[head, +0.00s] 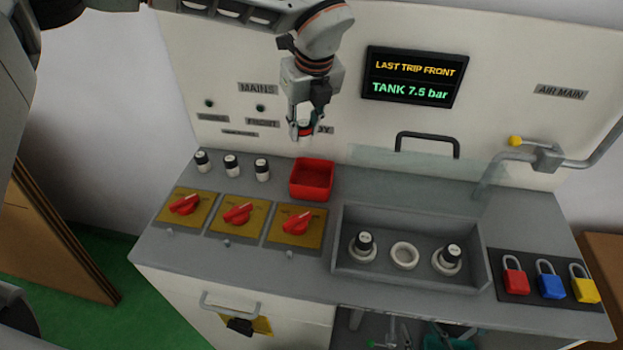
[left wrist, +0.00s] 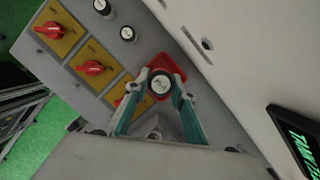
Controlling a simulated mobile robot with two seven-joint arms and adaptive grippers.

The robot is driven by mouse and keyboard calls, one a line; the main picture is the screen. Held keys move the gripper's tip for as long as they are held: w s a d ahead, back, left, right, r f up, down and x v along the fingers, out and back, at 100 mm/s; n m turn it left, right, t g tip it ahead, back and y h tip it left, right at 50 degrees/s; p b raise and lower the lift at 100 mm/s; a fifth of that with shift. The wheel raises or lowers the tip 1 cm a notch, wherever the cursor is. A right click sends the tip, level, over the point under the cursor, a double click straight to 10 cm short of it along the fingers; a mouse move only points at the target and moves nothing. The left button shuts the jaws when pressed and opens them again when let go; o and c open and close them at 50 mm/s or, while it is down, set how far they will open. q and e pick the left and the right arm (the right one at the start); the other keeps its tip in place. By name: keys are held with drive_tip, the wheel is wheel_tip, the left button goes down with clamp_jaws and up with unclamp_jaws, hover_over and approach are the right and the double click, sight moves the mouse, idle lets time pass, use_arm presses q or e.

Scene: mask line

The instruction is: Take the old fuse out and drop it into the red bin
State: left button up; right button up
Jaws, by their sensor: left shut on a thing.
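My left gripper (head: 301,130) hangs above the red bin (head: 312,190), shut on a fuse (head: 305,128) with a dark, pale-rimmed cap. In the left wrist view the fuse (left wrist: 160,84) sits between the fingertips, with the red bin (left wrist: 178,68) partly hidden behind it. The bin's inside looks empty in the head view. In the grey fuse tray, one fuse (head: 364,243) stands in the left socket and another (head: 448,256) in the right socket. The middle socket (head: 404,256) is an empty white ring. My right gripper is not in view.
Several fuses with black caps (head: 232,165) stand left of the bin. Red rotary switches on yellow plates (head: 238,214) lie in front of them. A raised clear cover with a black handle (head: 428,142) is behind the tray. Padlocks (head: 550,279) lie at the right.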

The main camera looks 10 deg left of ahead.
sight(306, 146)
use_arm(q)
drive_tip(key=shift+w+d, duration=0.15)
drive_tip(key=shift+w, duration=0.1)
drive_tip(key=shift+f, duration=0.15)
wheel_tip(306, 146, down, 6)
drive_tip(key=shift+r+b, duration=0.25)
drive_tip(key=shift+b, duration=0.8)
drive_tip(key=o, duration=1.2)
drive_tip(key=shift+r, duration=0.1)
drive_tip(key=v, duration=1.1)
drive_tip(key=shift+s+r, duration=0.1)
drive_tip(key=shift+r, duration=0.3)
